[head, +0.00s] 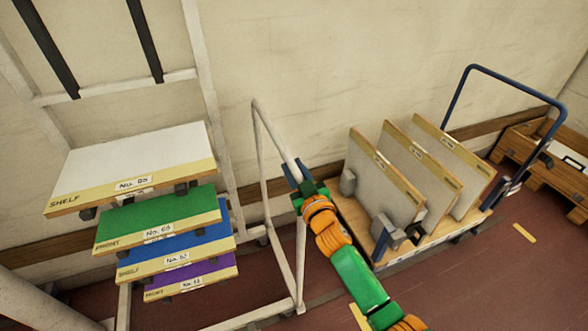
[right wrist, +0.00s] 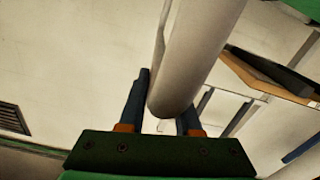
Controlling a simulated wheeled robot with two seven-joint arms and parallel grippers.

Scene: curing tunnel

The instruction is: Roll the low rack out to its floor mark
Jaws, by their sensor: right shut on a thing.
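The low rack's white tubular end frame (head: 266,190) stands in the middle of the head view, with its bottom rail (head: 250,318) running along the floor to the lower left. My right gripper (head: 296,172) is shut on the sloping top tube of that frame. In the right wrist view the white tube (right wrist: 190,60) sits between the two blue fingers (right wrist: 163,105). Yellow floor marks show: one short stripe (head: 524,232) at the right and part of another (head: 360,316) at the bottom, partly hidden by my arm. My left gripper is not in view.
White, green, blue and purple labelled boards (head: 135,165) are stacked on supports at the left, beside a tall white frame (head: 207,100). A blue-handled cart (head: 385,250) with upright panels stands at the right. A wooden crate (head: 540,165) lies beyond it. Red floor is open at lower right.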

